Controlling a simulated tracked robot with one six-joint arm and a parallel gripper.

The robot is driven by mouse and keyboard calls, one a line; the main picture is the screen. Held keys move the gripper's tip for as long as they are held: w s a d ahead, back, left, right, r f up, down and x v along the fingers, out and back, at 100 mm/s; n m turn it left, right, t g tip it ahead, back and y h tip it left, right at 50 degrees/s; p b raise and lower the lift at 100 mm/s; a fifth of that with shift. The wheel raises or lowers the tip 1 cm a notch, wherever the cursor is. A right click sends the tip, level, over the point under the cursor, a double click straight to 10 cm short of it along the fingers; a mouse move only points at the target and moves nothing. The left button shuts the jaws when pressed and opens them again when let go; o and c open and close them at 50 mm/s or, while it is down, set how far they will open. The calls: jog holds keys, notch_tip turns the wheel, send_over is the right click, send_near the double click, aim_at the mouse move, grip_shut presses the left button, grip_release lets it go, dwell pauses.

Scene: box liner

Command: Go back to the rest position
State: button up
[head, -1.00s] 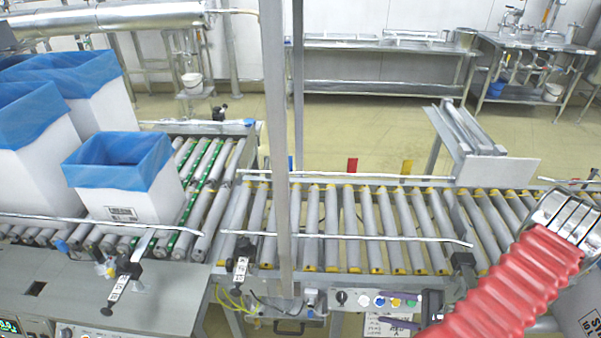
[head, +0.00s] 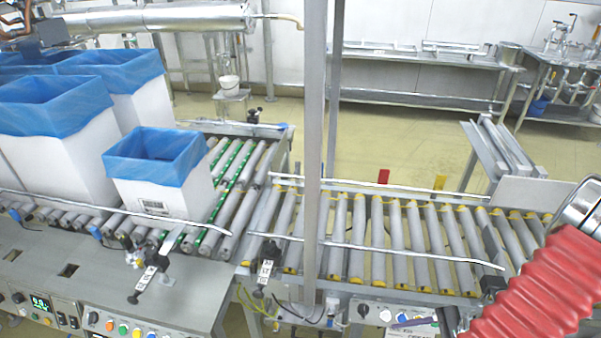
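My gripper is not in the head view. The red ribbed sleeve (head: 545,290) of my arm, with a metal ring at its upper end, fills the lower right corner. A small white box (head: 165,200) with a blue liner (head: 155,155) folded over its rim stands upright on the rollers at the left. Larger white boxes (head: 55,160) with blue liners stand behind and left of it. Nothing of my arm touches them in this view.
A roller conveyor (head: 375,235) runs across the middle and right, empty of boxes. A grey vertical post (head: 313,130) stands in front of it. A control panel (head: 115,320) lies at lower left. Steel benches (head: 420,75) stand at the back wall.

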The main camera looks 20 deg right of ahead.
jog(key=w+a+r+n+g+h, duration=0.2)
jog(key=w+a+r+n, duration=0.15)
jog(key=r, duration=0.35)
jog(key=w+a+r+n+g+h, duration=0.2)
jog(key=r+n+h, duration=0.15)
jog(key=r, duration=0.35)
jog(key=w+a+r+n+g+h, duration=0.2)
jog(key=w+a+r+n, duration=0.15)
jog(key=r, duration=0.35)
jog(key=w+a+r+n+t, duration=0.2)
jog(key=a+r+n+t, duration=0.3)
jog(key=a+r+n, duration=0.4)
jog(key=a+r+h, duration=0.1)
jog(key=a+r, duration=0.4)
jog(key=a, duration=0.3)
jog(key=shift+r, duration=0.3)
